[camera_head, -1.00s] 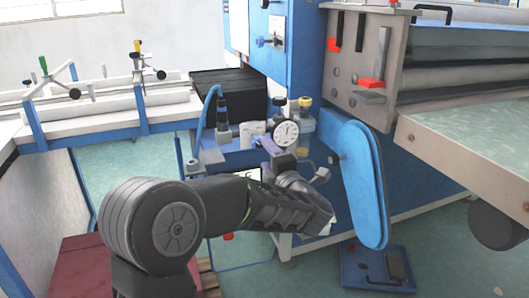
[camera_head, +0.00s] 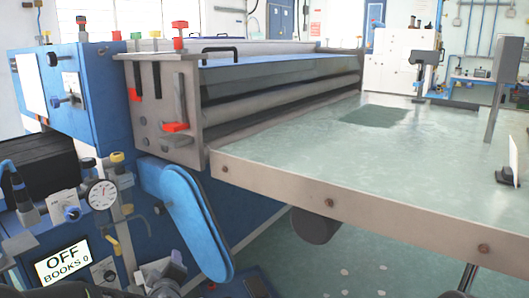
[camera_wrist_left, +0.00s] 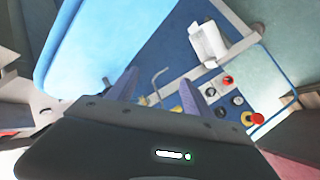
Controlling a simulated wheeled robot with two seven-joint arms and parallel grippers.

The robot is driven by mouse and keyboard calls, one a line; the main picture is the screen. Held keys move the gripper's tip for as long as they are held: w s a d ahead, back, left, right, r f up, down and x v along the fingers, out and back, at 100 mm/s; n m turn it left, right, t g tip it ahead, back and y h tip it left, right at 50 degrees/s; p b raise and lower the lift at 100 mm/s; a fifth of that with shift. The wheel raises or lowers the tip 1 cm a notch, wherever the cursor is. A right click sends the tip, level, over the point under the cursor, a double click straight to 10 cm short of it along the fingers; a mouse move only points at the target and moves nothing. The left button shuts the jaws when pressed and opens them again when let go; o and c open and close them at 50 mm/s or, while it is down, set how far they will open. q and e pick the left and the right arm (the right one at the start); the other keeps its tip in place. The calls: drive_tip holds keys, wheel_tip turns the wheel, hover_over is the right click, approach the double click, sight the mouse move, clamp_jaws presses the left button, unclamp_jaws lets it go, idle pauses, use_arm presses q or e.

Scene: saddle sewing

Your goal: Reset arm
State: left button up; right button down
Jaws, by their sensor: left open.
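My left gripper (camera_wrist_left: 158,92) shows in the left wrist view with its two fingers apart and nothing between them. Beyond it are the blue machine's side, with a control panel (camera_wrist_left: 238,98) to the right of the fingers. A large blue rounded cover (camera_wrist_left: 95,45) is at the upper left, close to the left finger. In the head view, the same kind of blue rounded cover (camera_head: 197,222) hangs on the machine's side. Most of my left arm is out of the head view. My right gripper is in neither view.
A machine with rollers (camera_head: 280,95) and a green-topped table (camera_head: 300,150) fills the head view's middle and right. A dial gauge (camera_head: 101,194) and a display reading "OFF BOOKS 0" (camera_head: 63,262) are at left. Open green floor (camera_head: 375,260) lies below the table.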

use_arm(q)
drive_tip(key=s+d+f+m+g+h, duration=0.35)
drive_tip(key=s+d+f, duration=0.3)
drive_tip(key=f, duration=0.45)
drive_tip(key=s+d+f+m+g+h, duration=0.3)
drive_tip(key=s+d+f+m, duration=0.3)
drive_tip(key=f, duration=0.6)
drive_tip(key=s+d+f+m+g+h, duration=0.15)
drive_tip(key=s+f, duration=0.25)
drive_tip(key=s, duration=0.4)
drive_tip(key=s+d+f+g, duration=0.3)
drive_tip(key=s+f, duration=0.1)
drive_tip(key=s, duration=0.4)
drive_tip(key=s+d+f+m+g, duration=0.1)
drive_tip(key=s+d+f+g, duration=0.1)
drive_tip(key=s+f, duration=0.5)
wheel_tip(320, 180, up, 27)
drive_tip(key=s+p, duration=0.1)
drive_tip(key=p, duration=2.3)
drive_tip(key=shift+s, duration=0.3)
drive_tip(key=shift+f, duration=0.15)
